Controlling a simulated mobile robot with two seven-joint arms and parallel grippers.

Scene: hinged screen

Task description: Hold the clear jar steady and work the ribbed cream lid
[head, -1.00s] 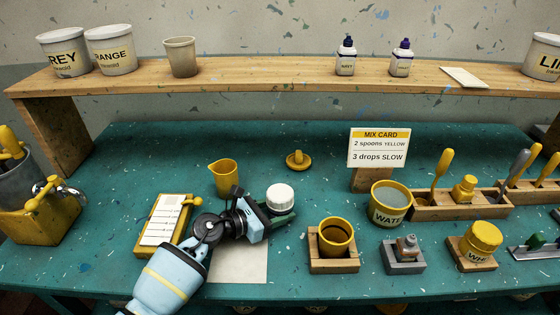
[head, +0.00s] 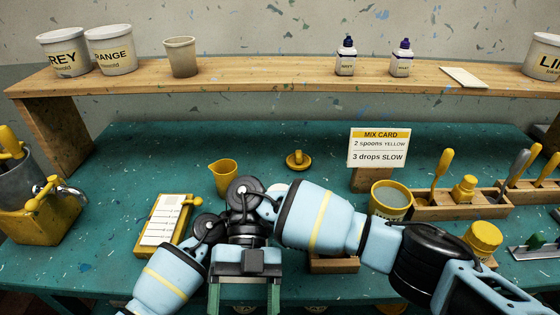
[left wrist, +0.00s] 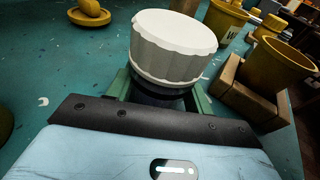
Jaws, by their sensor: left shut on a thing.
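The ribbed cream lid (left wrist: 172,48) stands upright in the left wrist view, on top of the jar. In the head view only a pale sliver of the lid (head: 278,187) shows behind my right arm. Below the lid a dark part (left wrist: 158,92) shows between my left gripper's green fingers; the rest of the jar is hidden. My left gripper (left wrist: 160,98) is shut on the jar below the lid. In the head view it is hidden behind my right arm. My right gripper (head: 244,298) is open and empty at the lower middle, its green fingers apart and cut by the frame edge.
A yellow cup in a wooden holder (left wrist: 275,65) stands close right of the jar. A water pot (head: 390,200) and mix card (head: 378,148) are farther right. A yellow jug (head: 223,175) and notepad (head: 163,222) lie left. The green table behind is mostly clear.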

